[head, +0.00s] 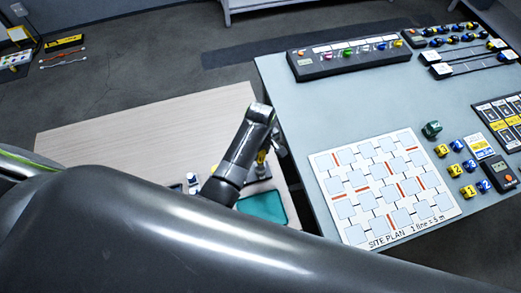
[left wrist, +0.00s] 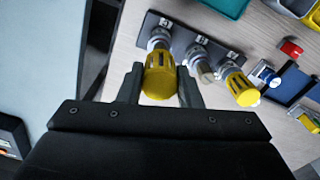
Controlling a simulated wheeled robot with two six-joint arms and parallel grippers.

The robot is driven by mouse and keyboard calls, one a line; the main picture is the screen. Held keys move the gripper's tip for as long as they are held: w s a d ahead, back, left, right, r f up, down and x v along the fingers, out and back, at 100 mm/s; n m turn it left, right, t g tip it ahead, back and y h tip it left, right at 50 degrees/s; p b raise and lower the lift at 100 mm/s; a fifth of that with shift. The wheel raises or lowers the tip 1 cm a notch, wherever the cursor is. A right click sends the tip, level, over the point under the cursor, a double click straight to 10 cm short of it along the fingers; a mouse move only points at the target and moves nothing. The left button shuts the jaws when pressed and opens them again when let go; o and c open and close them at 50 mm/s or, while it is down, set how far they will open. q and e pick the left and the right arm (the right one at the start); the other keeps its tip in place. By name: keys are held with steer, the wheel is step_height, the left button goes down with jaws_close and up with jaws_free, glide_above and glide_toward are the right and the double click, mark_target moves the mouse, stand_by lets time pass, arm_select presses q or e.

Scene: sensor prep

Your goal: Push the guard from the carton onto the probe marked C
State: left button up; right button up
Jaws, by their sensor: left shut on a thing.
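My left gripper (left wrist: 160,72) is shut on a ribbed yellow guard (left wrist: 159,82) in the left wrist view. The guard is in line with the leftmost probe (left wrist: 159,40) of a dark rack (left wrist: 182,36) and appears to meet its end; how far it is on, I cannot tell. The middle probe (left wrist: 204,70) shows a bare metal tip. The third probe (left wrist: 228,68) carries another yellow guard (left wrist: 242,90). Small white labels sit by the probes, but their letters are too small to read. I cannot pick out the carton. In the head view my arm hides most of this.
A teal tray (head: 264,206) lies near the rack on the wooden table (head: 120,130). Red and blue small items (left wrist: 291,48) lie right of the probes. The grey table (head: 300,100) with a site plan (head: 325,162) stands to the right.

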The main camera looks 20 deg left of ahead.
arm_select(q)
steer(key=shift+f, duration=0.3)
steer(key=shift+f+b, duration=0.65)
steer(key=shift+f, duration=0.25)
steer(key=shift+f, duration=0.1)
stand_by(0.6)
steer(key=shift+f+b, duration=0.65)
steer(key=shift+f, duration=0.4)
steer(key=shift+f, duration=0.15)
steer(key=shift+c, duration=0.3)
stand_by(0.5)
steer(key=o, duration=1.3)
steer(key=shift+r+p, duration=0.6)
steer(key=shift+p, duration=0.2)
